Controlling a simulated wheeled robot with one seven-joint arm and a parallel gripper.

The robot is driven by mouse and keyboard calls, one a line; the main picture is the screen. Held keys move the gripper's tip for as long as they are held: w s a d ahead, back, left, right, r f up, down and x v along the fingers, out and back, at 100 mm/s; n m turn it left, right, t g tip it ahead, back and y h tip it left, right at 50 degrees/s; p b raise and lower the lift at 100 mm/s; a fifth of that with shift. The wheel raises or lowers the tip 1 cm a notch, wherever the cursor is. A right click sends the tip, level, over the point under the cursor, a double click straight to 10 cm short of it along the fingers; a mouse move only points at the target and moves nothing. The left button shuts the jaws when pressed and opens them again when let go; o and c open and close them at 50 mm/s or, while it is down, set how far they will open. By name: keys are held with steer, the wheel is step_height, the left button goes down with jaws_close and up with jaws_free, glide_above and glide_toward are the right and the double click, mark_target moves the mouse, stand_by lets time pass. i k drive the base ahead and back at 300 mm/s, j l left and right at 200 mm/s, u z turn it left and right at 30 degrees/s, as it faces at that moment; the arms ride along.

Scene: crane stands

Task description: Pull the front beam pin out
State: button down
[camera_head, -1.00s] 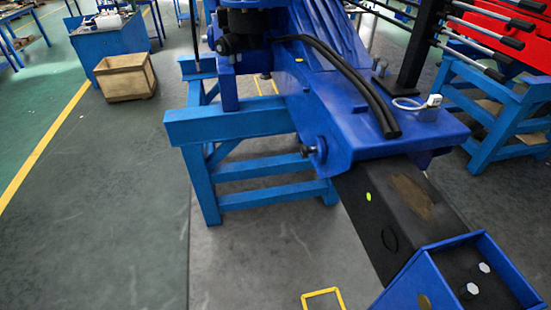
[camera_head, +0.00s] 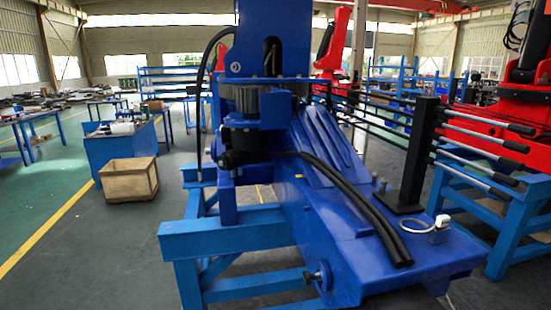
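The front beam pin (camera_head: 313,277) shows as a small dark knob on the near left side of the blue crane base (camera_head: 345,240), low and close to its front end. It appears seated in the side wall, with only its outer end visible. The dark inner beam below the housing's front end is almost wholly cut off by the bottom edge of the picture. My gripper is not in view.
A blue stand (camera_head: 225,245) carries the crane. A bank of levers (camera_head: 480,145) juts out to the right, above another blue stand (camera_head: 500,220). Two black hoses (camera_head: 350,195) lie over the housing. A wooden crate (camera_head: 129,180) stands left; the floor (camera_head: 95,250) at left is clear.

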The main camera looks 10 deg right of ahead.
mark_target(308, 278)
steer(key=i+j, duration=0.1)
steer(key=j, duration=0.25)
steer(key=i+j, duration=0.15)
steer(key=j, duration=0.2)
steer(key=i+j, duration=0.1)
steer(key=j, duration=0.2)
steer(key=i+j, duration=0.1)
steer(key=j, duration=0.25)
steer(key=z, duration=0.05)
